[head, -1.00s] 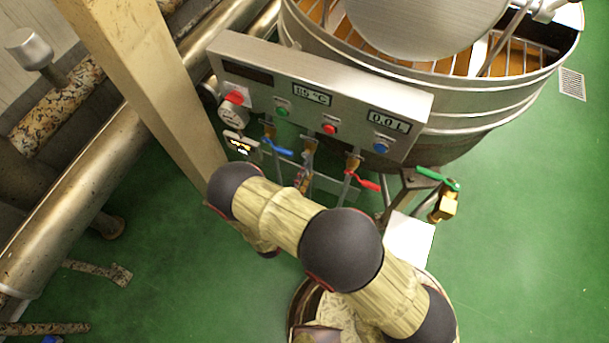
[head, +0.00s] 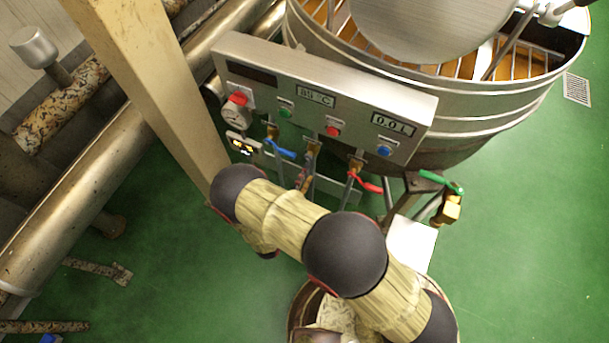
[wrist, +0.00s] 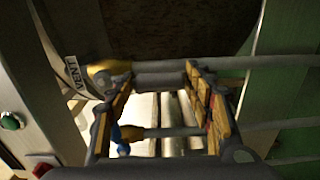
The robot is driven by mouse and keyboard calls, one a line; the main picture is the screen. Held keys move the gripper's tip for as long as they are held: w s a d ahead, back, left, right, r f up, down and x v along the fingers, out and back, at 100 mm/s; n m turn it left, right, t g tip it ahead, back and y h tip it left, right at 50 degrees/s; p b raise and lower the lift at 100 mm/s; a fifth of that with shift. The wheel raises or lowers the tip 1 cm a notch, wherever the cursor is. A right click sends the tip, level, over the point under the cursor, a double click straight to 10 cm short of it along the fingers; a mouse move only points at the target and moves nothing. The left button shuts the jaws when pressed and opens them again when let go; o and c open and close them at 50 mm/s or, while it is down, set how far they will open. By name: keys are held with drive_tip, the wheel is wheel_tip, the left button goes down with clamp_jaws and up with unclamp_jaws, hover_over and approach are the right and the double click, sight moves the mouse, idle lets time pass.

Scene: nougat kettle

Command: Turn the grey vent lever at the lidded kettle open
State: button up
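The lidded kettle (head: 480,95) stands at the top right of the head view. In the wrist view a tag reading VENT (wrist: 71,75) hangs beside a brass valve (wrist: 108,72). A grey lever-like bar (wrist: 160,76) runs right from that valve. My gripper (wrist: 160,80) is open, with its yellow-and-black finger pads apart. The bar crosses the view at the fingertips, between them; I cannot tell whether either finger touches it. The grey vent lever cannot be made out in the head view, where my arm covers part of the area below the panel.
The control panel (head: 320,100) has several buttons. Below it are a blue handle (head: 281,149), a red handle (head: 365,182) and a green handle (head: 440,181) on a brass valve. A beige post (head: 150,95) and pipes stand left.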

drive_tip(key=shift+o, duration=0.5)
drive_tip(key=shift+s, duration=0.1)
drive_tip(key=v, duration=1.1)
drive_tip(key=shift+s+a, duration=0.15)
drive_tip(key=shift+s, duration=0.25)
